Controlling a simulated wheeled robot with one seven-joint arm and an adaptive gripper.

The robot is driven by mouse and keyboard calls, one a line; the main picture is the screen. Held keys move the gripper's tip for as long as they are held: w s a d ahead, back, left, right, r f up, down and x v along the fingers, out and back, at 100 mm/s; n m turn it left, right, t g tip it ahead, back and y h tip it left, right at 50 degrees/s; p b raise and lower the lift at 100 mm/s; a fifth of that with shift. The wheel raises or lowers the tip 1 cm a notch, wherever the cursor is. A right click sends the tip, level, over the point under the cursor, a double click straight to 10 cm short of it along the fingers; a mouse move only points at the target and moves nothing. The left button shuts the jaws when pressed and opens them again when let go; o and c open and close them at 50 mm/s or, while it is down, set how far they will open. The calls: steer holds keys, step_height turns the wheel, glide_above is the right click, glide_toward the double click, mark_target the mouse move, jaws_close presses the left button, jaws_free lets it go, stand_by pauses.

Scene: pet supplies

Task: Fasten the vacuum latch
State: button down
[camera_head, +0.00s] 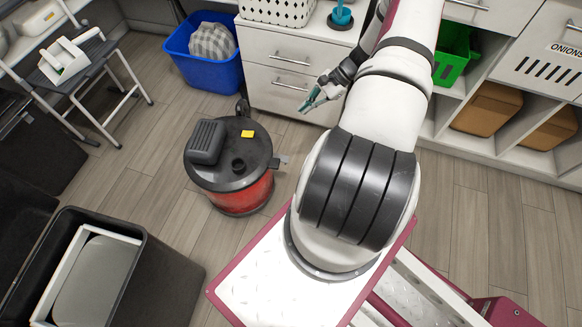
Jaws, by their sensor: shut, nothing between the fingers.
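The vacuum (233,165) is a squat red drum with a black lid, standing upright on the floor left of my arm. A dark motor housing (206,141) and a yellow label (247,134) are on its lid. A small grey metal latch (281,160) sticks out from the right side of the rim and appears to stand away from the drum. My gripper (308,104) is shut and empty, above and to the right of the vacuum in the picture, in front of the white drawers. It is apart from the latch.
A blue bin (178,46) with a grey bundle stands behind the vacuum. White drawers (262,72) are behind my gripper. A black bin (170,262) is at the lower left, a folding step stool (100,95) at the upper left. Floor around the vacuum is mostly clear.

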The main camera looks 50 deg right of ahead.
steer(key=s+a+f+m+t+b, duration=0.1)
steer(key=s+f+m+t+b, duration=0.1)
steer(key=f, duration=0.7)
steer(key=s+a+f+m+t+h+b, duration=0.1)
steer(key=s+f+m+t, duration=0.1)
steer(key=f, duration=0.7)
steer(key=s+a+f+m+t+b, duration=0.1)
steer(key=s+f+m+b, duration=0.1)
steer(key=f+m, duration=0.3)
step_height(320, 180, down, 4)
steer(key=shift+s+a+f+t+b, duration=0.15)
steer(key=shift+s+a+t+b, duration=0.2)
steer(key=shift+s, duration=0.3)
steer(key=shift+d, duration=0.1)
steer(key=b+x, duration=0.2)
steer(key=x, duration=0.8)
steer(key=shift+s+d+r, duration=0.1)
steer(key=shift+d+r, duration=0.05)
steer(key=shift+r, duration=0.85)
steer(key=shift+s+d+r, duration=0.1)
steer(key=shift+d+r, duration=0.05)
steer(key=shift+r, duration=0.8)
steer(key=shift+d+r, duration=0.1)
steer(key=shift+d, duration=0.05)
